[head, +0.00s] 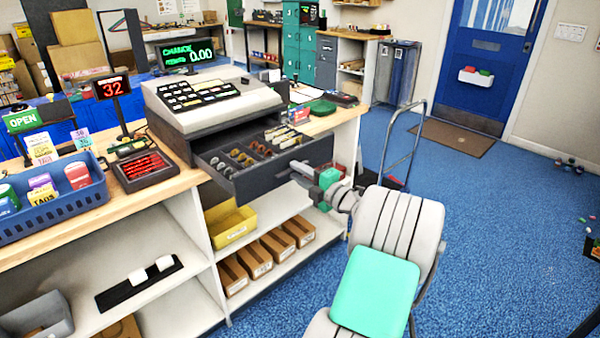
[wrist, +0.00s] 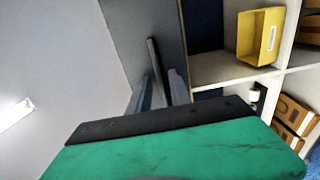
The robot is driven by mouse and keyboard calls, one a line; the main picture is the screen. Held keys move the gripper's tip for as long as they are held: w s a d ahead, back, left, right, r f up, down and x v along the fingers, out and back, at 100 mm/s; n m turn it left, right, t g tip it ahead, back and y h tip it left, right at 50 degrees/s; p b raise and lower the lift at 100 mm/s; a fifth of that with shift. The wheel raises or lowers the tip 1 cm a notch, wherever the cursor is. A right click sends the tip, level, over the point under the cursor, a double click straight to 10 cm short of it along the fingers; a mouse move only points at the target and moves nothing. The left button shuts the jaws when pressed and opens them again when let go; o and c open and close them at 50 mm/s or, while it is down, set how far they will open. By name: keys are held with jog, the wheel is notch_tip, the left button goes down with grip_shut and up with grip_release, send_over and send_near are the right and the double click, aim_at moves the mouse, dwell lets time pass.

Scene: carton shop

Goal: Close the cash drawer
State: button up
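The cash drawer (head: 285,180) is pulled out from under the beige cash register (head: 213,98) on the counter. It is dark grey, with coins and notes in its compartments. My gripper (head: 303,170) is at the right part of the drawer's front face, with its green body just outside it. In the wrist view, my two grey fingers (wrist: 162,90) stand at either side of a dark upright bar (wrist: 153,58), seemingly the drawer's handle, in front of a grey panel. I cannot tell whether the fingers press on the bar.
A blue basket (head: 60,210) and a card tray (head: 145,168) stand on the counter at left. Shelves below hold a yellow bin (head: 230,226) and several brown boxes. A hand truck (head: 400,150) stands behind my arm.

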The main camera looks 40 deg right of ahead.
grip_shut()
jog(key=shift+d, duration=0.1)
dwell(1.1)
